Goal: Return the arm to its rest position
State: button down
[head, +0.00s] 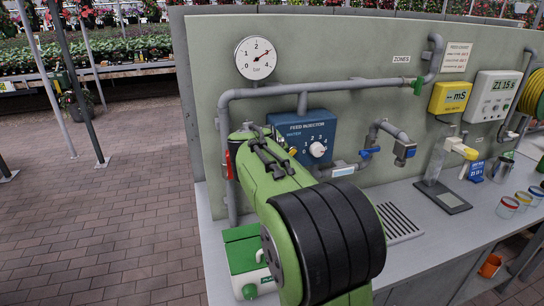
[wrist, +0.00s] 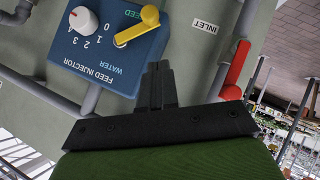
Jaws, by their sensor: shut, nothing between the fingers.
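My arm, green with black bands, reaches up from the bottom middle of the head view toward the panel. My gripper (wrist: 158,85) shows in the wrist view with its black fingers together and nothing between them. In the wrist view it is below the blue feed injector (wrist: 110,40), which has a white dial (wrist: 83,20) and a yellow lever (wrist: 137,26). In the head view the feed injector (head: 304,139) is partly covered by my arm. I cannot tell whether the fingers touch anything.
Grey pipes (head: 300,92) run along the panel, with a pressure gauge (head: 255,58) above. A red handle (wrist: 236,70) is right of my gripper. The counter (head: 440,235) holds a green-and-white box (head: 243,262), a grate (head: 398,222) and jars (head: 508,207). The brick floor at left is open.

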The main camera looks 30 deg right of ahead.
jog(key=v, duration=0.7)
jog(key=shift+s, duration=0.4)
jog(key=s+a+f+g+y, duration=0.1)
jog(key=s+a+f, duration=0.3)
jog(key=s, duration=0.5)
jog(key=s+a+f+g+y, duration=0.1)
jog(key=s+a+f+y, duration=0.2)
jog(key=s, duration=0.5)
jog(key=s+a+f+g+y, duration=0.1)
jog(key=s+a+f+y, duration=0.1)
jog(key=s+a+f, duration=0.3)
jog(key=s+a, duration=0.2)
jog(key=s, duration=0.2)
jog(key=shift+s+a+y, duration=0.35)
jog(key=shift+a+y, duration=0.05)
jog(key=shift+f, duration=0.15)
